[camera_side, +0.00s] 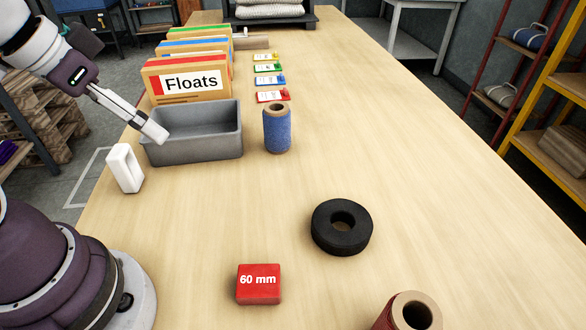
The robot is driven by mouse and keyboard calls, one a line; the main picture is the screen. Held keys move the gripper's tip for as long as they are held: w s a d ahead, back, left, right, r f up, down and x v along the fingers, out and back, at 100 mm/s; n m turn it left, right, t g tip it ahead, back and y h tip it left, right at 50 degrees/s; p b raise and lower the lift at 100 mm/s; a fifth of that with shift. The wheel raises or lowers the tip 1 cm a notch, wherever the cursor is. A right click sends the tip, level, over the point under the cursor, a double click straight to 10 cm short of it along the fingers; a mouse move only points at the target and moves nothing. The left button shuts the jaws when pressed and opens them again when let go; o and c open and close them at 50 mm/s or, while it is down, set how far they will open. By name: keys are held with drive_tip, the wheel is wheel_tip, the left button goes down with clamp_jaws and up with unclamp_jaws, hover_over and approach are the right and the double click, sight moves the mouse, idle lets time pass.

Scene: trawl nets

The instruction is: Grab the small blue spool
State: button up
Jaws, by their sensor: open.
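The small blue spool (277,131) stands upright on the wooden table, just right of a grey bin. Its brown core shows at the top. My gripper (156,133) is at the left, at the near left corner of the grey bin, well to the left of the spool. It is open, and I see nothing held in it. The bin's wall lies between my gripper and the spool in the picture.
The grey bin (201,151) looks empty. A white block (125,168), a black ring (342,227), a red "60 mm" block (259,284) and a red spool (408,313) stand nearer. Behind are "Floats" dividers (187,79) and coloured tags (272,96). The table's right side is clear.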

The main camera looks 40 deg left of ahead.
drive_tip(key=shift+o, duration=1.3)
drive_tip(key=n+y, duration=0.3)
drive_tip(key=n, duration=0.1)
approach(277, 112)
drive_tip(key=w+a+f, duration=0.1)
drive_tip(key=a, duration=0.1)
drive_tip(key=shift+n, duration=0.3)
drive_tip(key=x, duration=1)
drive_tip(key=shift+w+d+f, duration=0.15)
drive_tip(key=shift+w+d, duration=0.1)
drive_tip(key=shift+w, duration=0.05)
drive_tip(key=shift+t+h, duration=0.3)
drive_tip(key=c, duration=1.3)
